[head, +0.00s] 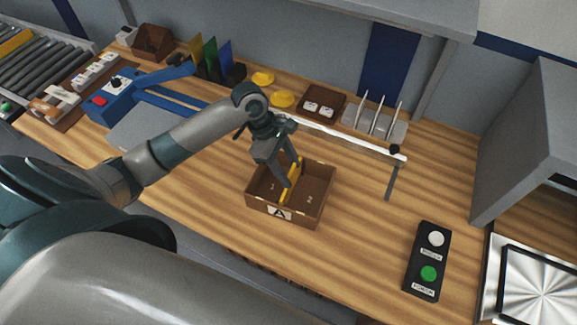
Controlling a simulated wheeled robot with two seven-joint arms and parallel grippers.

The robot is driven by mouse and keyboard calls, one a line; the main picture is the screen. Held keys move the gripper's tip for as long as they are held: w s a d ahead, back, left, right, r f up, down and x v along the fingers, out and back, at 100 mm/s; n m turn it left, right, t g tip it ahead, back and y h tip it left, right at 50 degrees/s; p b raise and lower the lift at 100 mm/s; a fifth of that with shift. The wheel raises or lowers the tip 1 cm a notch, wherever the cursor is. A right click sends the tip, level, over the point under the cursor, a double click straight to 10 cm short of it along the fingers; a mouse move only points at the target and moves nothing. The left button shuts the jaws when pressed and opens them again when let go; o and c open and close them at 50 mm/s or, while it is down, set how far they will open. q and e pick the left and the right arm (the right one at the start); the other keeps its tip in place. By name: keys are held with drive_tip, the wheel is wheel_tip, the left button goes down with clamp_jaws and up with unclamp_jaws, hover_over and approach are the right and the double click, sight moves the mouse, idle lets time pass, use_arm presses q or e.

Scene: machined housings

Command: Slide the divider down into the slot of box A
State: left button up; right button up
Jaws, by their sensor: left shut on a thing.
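Box A (316,213) is an open brown box with an "A" label on its front wall, standing on the wooden table. A yellow divider (290,193) stands inside it, between the compartments marked 1 and 2, tilted in the picture. My left gripper (291,174) reaches down into the box from above and is shut on the divider's upper part. The gripper hides part of the divider, and I cannot tell whether its lower edge is fully seated in the slot. My right gripper is not in view.
A white rail (345,138) on a post runs behind the box. A rack with upright prongs (376,125), a brown tray (320,106) and yellow pieces (282,99) stand at the back. A button panel (428,260) is at the right. The table between box and panel is clear.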

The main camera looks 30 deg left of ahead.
use_arm(q)
drive_tip(key=shift+f, duration=0.85)
drive_tip(key=o, duration=1.4)
drive_tip(key=w+b+v, duration=0.1)
drive_tip(key=b+v, duration=0.3)
drive_tip(key=v, duration=1.3)
drive_tip(key=shift+s+r, duration=0.25)
drive_tip(key=shift+s, duration=0.25)
drive_tip(key=shift+s+f, duration=0.1)
